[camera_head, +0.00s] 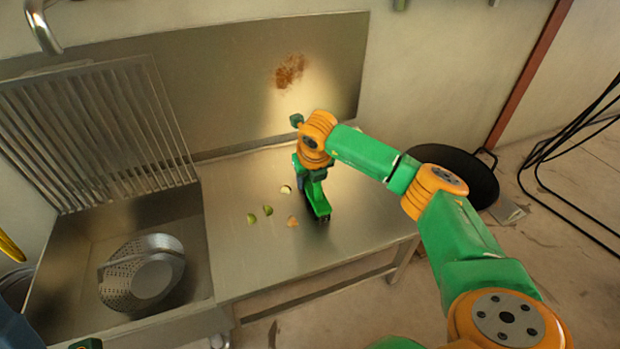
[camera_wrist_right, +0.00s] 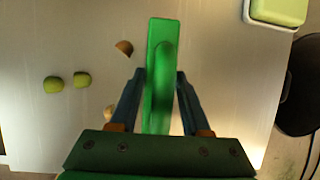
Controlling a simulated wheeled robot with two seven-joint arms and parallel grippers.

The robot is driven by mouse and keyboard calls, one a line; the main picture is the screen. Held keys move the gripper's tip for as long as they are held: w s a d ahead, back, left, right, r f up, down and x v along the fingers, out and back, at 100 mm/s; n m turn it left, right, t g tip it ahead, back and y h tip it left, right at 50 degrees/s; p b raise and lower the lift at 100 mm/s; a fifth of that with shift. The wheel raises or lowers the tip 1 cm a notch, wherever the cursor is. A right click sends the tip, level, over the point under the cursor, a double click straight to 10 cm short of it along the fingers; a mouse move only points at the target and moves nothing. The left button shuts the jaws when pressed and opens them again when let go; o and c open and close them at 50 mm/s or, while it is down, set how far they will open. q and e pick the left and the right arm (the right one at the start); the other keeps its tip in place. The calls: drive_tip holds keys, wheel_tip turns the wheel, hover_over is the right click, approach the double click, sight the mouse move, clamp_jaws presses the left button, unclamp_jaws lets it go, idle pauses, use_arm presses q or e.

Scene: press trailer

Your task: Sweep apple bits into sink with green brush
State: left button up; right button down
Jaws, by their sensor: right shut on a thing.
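My right gripper (camera_head: 313,175) reaches down over the steel counter and is shut on the green brush (camera_head: 318,200). In the right wrist view the brush (camera_wrist_right: 161,62) lies lengthwise between the two blue fingers of the gripper (camera_wrist_right: 159,78). Several apple bits lie on the counter left of the brush: green ones (camera_head: 267,210) (camera_head: 251,218), a pale one (camera_head: 286,189) and an orange-brown one (camera_head: 292,221). The sink (camera_head: 195,232) is farther left, with a metal colander (camera_head: 150,275) in it. My left gripper does not show clearly.
A slatted metal rack (camera_head: 95,135) leans behind the sink. A dark pan (camera_head: 455,165) is beyond the counter's right side. A pale green block in a white holder (camera_wrist_right: 277,10) shows in the wrist view. The counter (camera_head: 240,270) between bits and sink is clear.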

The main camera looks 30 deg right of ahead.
drive_tip(key=shift+f, duration=0.1)
drive_tip(key=shift+w+a+p, duration=0.1)
drive_tip(key=shift+w+a, duration=0.1)
drive_tip(key=shift+a, duration=0.6)
drive_tip(key=shift+w+a+p, duration=0.1)
drive_tip(key=shift+w+a, duration=0.1)
drive_tip(key=shift+a, duration=0.55)
drive_tip(key=shift+w+a+p, duration=0.1)
drive_tip(key=shift+w+a, duration=0.1)
drive_tip(key=shift+a, duration=0.7)
drive_tip(key=shift+w+a, duration=0.2)
drive_tip(key=shift+a, duration=0.6)
drive_tip(key=shift+w+a, duration=0.2)
drive_tip(key=shift+a, duration=0.65)
drive_tip(key=shift+w+a, duration=0.2)
drive_tip(key=shift+a, duration=0.6)
drive_tip(key=shift+w+a+b, duration=0.2)
drive_tip(key=shift+a, duration=0.6)
drive_tip(key=shift+w+a+b, duration=0.15)
drive_tip(key=shift+a+b, duration=0.05)
drive_tip(key=shift+a, duration=0.6)
drive_tip(key=shift+w+a+b, duration=0.2)
drive_tip(key=shift+a, duration=0.6)
drive_tip(key=shift+a, duration=0.1)
